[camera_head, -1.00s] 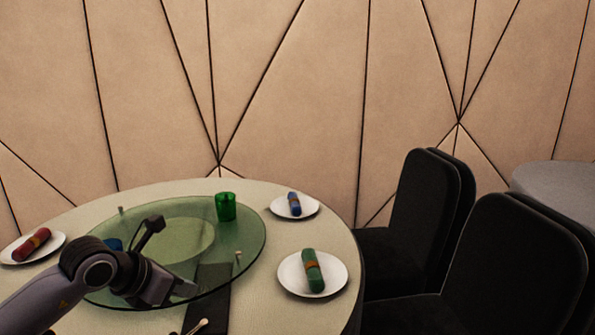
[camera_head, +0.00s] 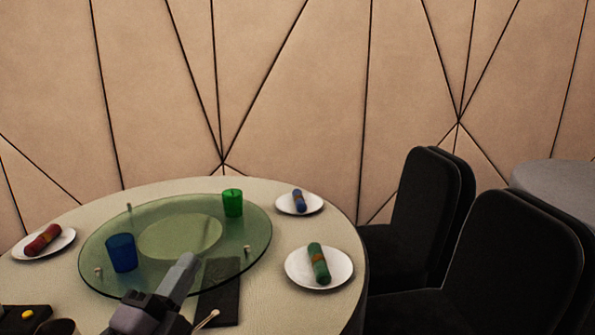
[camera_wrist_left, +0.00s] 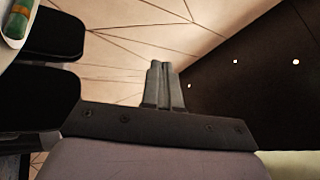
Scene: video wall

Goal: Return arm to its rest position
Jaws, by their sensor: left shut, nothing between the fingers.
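My left gripper (camera_head: 181,277) shows at the bottom of the head view, at the near edge of the round table, with its fingers pointing up and away. Its fingers are shut with nothing between them. In the left wrist view the closed fingers (camera_wrist_left: 163,84) stand against the wall and a dark ceiling or panel. The gripper appears in front of the near rim of the glass turntable (camera_head: 110,275); I cannot tell the exact gap. Most of my left arm is below the picture. My right gripper is not in view.
A blue cup (camera_head: 121,253) and a green cup (camera_head: 232,203) stand on the turntable. Plates with rolled napkins, red (camera_head: 43,240), blue (camera_head: 299,200) and green (camera_head: 318,262), lie around it. A dark mat (camera_head: 220,300) is close to the gripper. Black chairs (camera_head: 525,265) stand at right.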

